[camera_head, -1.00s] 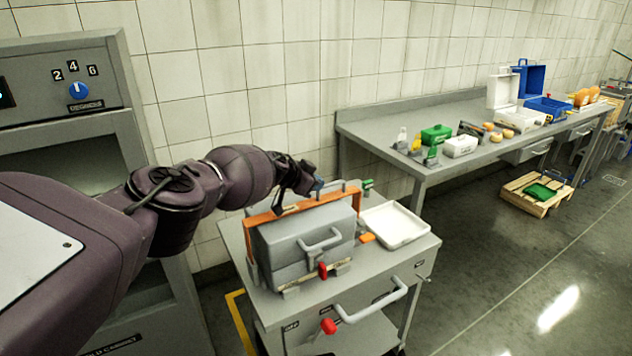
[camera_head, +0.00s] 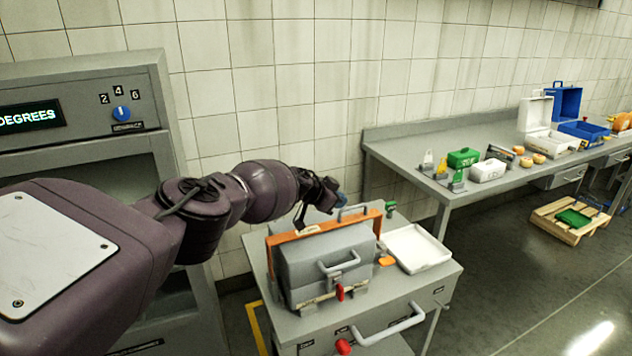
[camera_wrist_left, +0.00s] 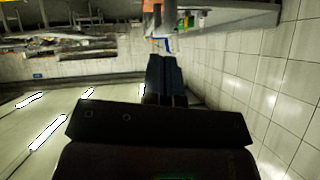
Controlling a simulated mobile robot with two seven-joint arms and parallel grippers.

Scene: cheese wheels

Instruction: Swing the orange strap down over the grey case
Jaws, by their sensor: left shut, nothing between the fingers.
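The grey case (camera_head: 330,262) stands shut on a grey cart, its handle facing front. The orange strap (camera_head: 347,222) stands raised along the back top edge of the case, its left leg running down the case's left side. It is not lying over the front. My left gripper (camera_head: 338,202) is just behind and above the strap, near its middle; whether it touches the strap cannot be told. In the left wrist view my left gripper (camera_wrist_left: 166,78) has its dark fingers together with nothing between them. My right gripper is in neither view.
A white tray (camera_head: 417,249) and a small orange piece (camera_head: 386,260) are right of the case on the cart (camera_head: 440,283). A grey cabinet (camera_head: 80,110) stands at left. A long bench (camera_head: 400,150) with boxes is at right, a wooden pallet (camera_head: 560,232) below it. A tiled wall is behind.

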